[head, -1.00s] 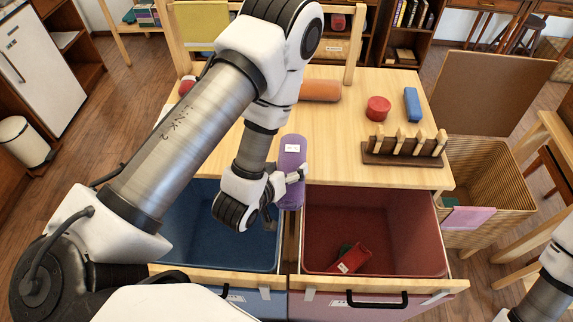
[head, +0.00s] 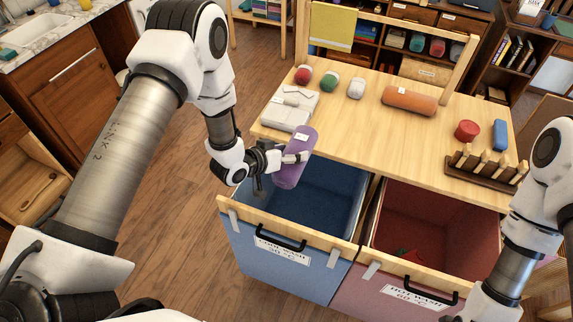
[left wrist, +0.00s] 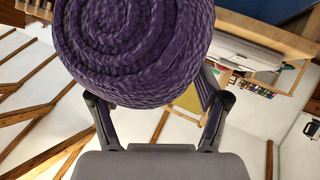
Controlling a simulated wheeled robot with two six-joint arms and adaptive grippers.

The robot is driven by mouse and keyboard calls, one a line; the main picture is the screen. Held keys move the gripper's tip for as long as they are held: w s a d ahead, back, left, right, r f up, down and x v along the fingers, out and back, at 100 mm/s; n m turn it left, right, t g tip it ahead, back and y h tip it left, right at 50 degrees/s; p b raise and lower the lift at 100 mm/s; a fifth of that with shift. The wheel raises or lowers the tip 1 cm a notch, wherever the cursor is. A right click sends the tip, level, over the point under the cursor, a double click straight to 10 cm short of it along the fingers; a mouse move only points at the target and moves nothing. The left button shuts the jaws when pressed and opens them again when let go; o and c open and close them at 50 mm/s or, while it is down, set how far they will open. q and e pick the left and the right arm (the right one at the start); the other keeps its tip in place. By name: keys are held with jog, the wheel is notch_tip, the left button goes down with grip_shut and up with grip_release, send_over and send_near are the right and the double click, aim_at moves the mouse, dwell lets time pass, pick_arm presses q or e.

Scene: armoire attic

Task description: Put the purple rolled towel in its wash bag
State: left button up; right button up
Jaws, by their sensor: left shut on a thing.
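My left gripper (head: 284,158) is shut on the purple rolled towel (head: 297,165), which tilts a little above the far left part of the blue bag. In the left wrist view the towel's spiral end (left wrist: 130,40) fills the top between the two fingers. The blue bag (head: 290,262) is open at the top, and its label seems to read "cool wash". The red bag (head: 405,285) beside it is labelled "hot wash 60" and holds a red thing and something green. My right arm is at the right edge; its gripper is out of the picture.
On the wooden table (head: 385,125) are an orange roll (head: 409,100), a red round thing (head: 467,131), a blue block (head: 500,135), a peg rack (head: 487,168), small rolls and a folded white cloth (head: 290,108). The wooden floor at left is clear.

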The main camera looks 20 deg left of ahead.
pick_arm(q)
jog(key=shift+w+d, duration=0.1)
jog(key=shift+w, duration=0.05)
jog(key=f+b, duration=0.1)
jog(key=w+d+f+b, duration=0.1)
jog(key=shift+f, duration=0.35)
jog(key=f, duration=0.1)
jog(key=f+b, duration=0.2)
jog(key=shift+s+a+f, duration=0.25)
jog(key=shift+a, duration=0.1)
jog(key=shift+w+d, duration=0.15)
jog(key=o, duration=1.2)
jog(key=shift+o, duration=0.2)
pick_arm(e)
jog(key=f, duration=0.4)
jog(key=shift+w+d, duration=0.35)
jog(key=shift+w, duration=0.05)
jog(key=shift+f, duration=0.1)
pick_arm(q)
jog(key=v, duration=1.2)
jog(key=shift+r, duration=0.2)
